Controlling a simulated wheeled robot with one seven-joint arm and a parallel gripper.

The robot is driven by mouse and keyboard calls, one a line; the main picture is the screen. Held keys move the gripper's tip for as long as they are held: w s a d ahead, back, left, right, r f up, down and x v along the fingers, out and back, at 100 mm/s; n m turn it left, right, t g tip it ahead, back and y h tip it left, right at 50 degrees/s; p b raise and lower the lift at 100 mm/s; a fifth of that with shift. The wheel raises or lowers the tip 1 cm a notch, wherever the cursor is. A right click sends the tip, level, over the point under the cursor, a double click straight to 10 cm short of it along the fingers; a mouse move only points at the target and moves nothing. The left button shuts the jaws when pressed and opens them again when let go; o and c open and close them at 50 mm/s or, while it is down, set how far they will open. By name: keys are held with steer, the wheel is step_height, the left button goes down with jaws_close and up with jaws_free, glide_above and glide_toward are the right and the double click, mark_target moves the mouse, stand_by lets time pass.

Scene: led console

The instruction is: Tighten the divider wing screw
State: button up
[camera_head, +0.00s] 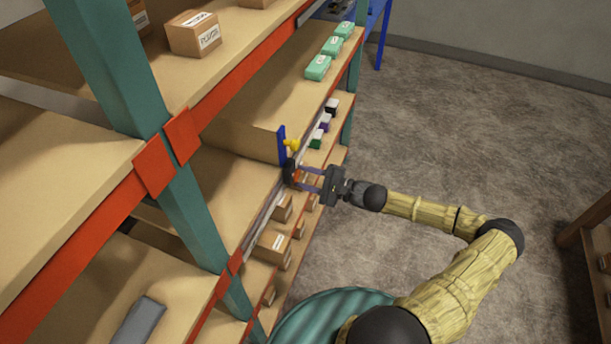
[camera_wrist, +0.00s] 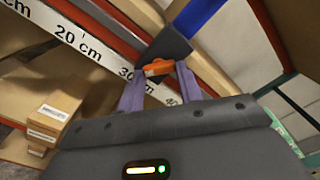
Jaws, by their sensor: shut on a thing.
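The blue divider (camera_head: 282,145) stands upright at the shelf's front edge in the head view. An orange wing screw (camera_wrist: 157,68) sits at the block's near face. My gripper (camera_head: 302,177) reaches in from the right, its purple fingers on both sides of the wing screw and shut on it. The screw's thread is hidden.
A white scale (camera_wrist: 85,42) marked 20 cm and 30 cm runs along the rail. Small cartons (camera_head: 273,246) stand on the shelf below. Small dark, purple and green boxes (camera_head: 323,122) stand just beyond the divider. The floor (camera_head: 470,140) to the right is open.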

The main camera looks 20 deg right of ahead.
steer(key=shift+d+f, duration=0.2)
steer(key=o, duration=1)
steer(key=shift+d, duration=0.1)
steer(key=shift+r, duration=0.1)
steer(key=shift+a, duration=0.2)
steer(key=shift+d, duration=0.1)
steer(key=b+v, duration=0.4)
steer(key=v, duration=1.3)
steer(key=shift+s, duration=0.15)
